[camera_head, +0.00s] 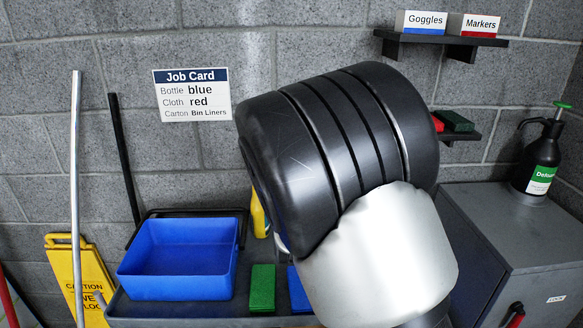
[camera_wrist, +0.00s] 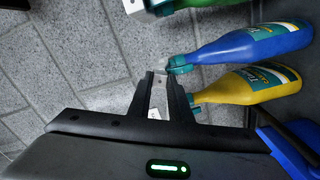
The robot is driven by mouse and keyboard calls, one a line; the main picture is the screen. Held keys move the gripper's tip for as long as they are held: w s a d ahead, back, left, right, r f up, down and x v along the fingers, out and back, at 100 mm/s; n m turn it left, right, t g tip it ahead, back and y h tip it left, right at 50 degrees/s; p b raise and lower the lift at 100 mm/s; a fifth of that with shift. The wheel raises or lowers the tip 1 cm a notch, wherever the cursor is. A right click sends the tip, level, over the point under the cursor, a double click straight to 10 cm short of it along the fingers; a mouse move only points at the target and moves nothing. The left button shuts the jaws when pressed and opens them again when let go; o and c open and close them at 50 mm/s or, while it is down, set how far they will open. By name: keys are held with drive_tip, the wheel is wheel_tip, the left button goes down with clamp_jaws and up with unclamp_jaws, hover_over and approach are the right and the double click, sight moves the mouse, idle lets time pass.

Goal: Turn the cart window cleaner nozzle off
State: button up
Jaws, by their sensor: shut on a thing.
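I cannot read which is window cleaner. My gripper (camera_wrist: 163,76) has its fingertips at the blue bottle's nozzle and is shut on it; the fingers partly hide the contact. In the head view my arm hides the gripper and most of the bottles; part of the yellow bottle (camera_head: 258,214) shows.
A further bottle with a green and white head (camera_wrist: 140,6) is close at the wrist view's top. In the head view a blue tray (camera_head: 180,285), a green cloth (camera_head: 262,288) and a blue cloth sit on the cart. A grey cabinet (camera_head: 525,225) stands right.

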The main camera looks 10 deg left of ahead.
drive_tip(key=shift+n+p, duration=1.35)
drive_tip(key=shift+n, duration=1.55)
drive_tip(key=o, duration=0.6)
drive_tip(key=v, duration=0.7)
